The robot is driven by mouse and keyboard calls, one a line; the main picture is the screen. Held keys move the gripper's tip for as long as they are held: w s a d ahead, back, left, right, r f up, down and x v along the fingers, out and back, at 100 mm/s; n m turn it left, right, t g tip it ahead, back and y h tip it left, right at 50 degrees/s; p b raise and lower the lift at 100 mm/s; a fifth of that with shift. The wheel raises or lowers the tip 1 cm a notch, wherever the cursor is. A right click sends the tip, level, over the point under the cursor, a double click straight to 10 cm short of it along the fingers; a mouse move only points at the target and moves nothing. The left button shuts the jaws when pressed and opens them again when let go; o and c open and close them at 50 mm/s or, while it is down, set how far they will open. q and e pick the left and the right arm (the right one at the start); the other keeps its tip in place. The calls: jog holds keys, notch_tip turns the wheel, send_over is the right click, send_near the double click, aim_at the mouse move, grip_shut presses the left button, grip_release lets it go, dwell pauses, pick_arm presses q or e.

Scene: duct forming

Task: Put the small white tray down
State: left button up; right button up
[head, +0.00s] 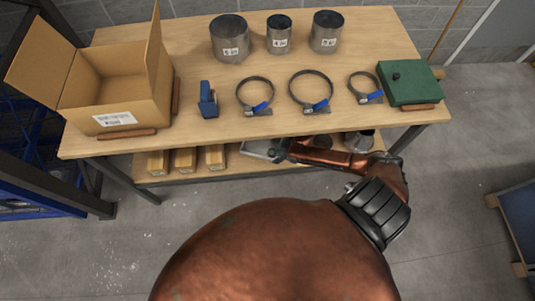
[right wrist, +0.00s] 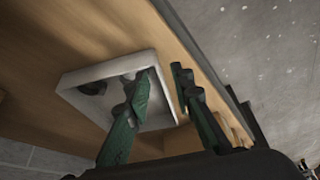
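The small white tray (head: 262,150) is at the lower shelf under the table's front edge in the head view. In the right wrist view the white tray (right wrist: 88,76) shows its pale rim, with a small dark thing (right wrist: 93,88) inside. It lies flat against the wooden surface, though I cannot tell if it fully rests there. My right gripper (right wrist: 160,80) straddles the tray's near wall, one green finger over the inside and one outside. A strip of wood shows between the outer finger and the wall, so the fingers are apart. My left gripper is not in view.
The wooden table (head: 200,140) overhangs the lower shelf (head: 245,164). Several wooden blocks (head: 185,160) lie on the shelf left of the tray. A metal cylinder (head: 358,141) stands on its right. An open carton (head: 115,95), steel ducts (head: 230,38), clamps and a green case (head: 408,82) occupy the top.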

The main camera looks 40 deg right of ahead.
jog(key=shift+s+d, duration=0.45)
jog(key=shift+s, duration=0.25)
jog(key=shift+s+d, duration=0.4)
jog(key=shift+s, duration=0.25)
